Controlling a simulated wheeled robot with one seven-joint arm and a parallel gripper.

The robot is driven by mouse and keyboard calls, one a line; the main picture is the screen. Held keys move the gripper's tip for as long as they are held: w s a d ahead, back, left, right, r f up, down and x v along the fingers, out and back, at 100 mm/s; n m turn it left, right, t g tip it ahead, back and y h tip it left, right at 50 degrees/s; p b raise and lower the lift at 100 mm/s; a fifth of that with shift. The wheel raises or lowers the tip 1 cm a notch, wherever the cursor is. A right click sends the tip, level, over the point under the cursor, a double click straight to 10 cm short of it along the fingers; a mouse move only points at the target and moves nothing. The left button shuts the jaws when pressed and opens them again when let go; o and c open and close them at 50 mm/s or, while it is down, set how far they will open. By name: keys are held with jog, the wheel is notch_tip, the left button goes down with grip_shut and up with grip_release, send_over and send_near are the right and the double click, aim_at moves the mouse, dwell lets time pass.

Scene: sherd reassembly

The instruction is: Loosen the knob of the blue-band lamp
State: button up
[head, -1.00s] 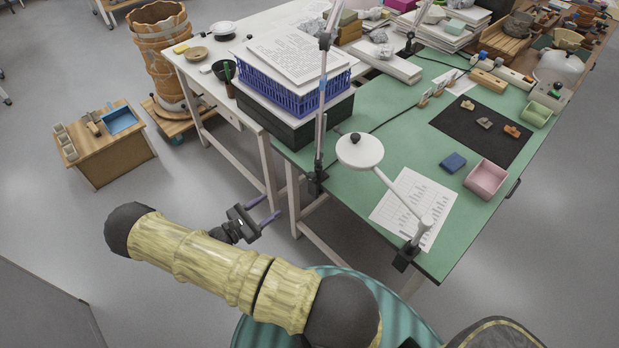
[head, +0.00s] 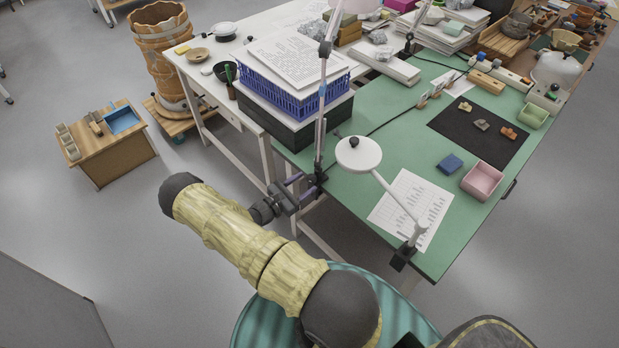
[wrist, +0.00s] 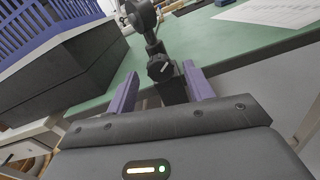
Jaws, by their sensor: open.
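A lamp (head: 320,130) with a thin jointed grey arm stands at the left edge of the green table in the head view. A small bluish mark shows on its arm, too small to be sure of. Its black clamp (head: 318,180) grips the table edge. In the wrist view, the clamp's dark round knob (wrist: 160,67) with a pale mark faces me, ahead of and between my two purple fingers. My gripper (head: 303,187) is open and close to the clamp; I cannot tell whether a finger touches the knob.
A second lamp with a white round head (head: 358,153) is clamped at the near table edge. A blue crate (head: 290,95) of papers sits on a black box left of the lamp. A paper sheet (head: 412,205) and pink tray (head: 484,180) lie right.

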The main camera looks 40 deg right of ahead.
aim_at(309, 181)
jog(key=shift+d, duration=1.6)
jog(key=c, duration=1)
jog(key=shift+o, duration=0.2)
jog(key=shift+w+f+n, duration=0.1)
jog(key=shift+n, duration=0.7)
jog(key=o, duration=1)
jog(key=shift+c, duration=0.2)
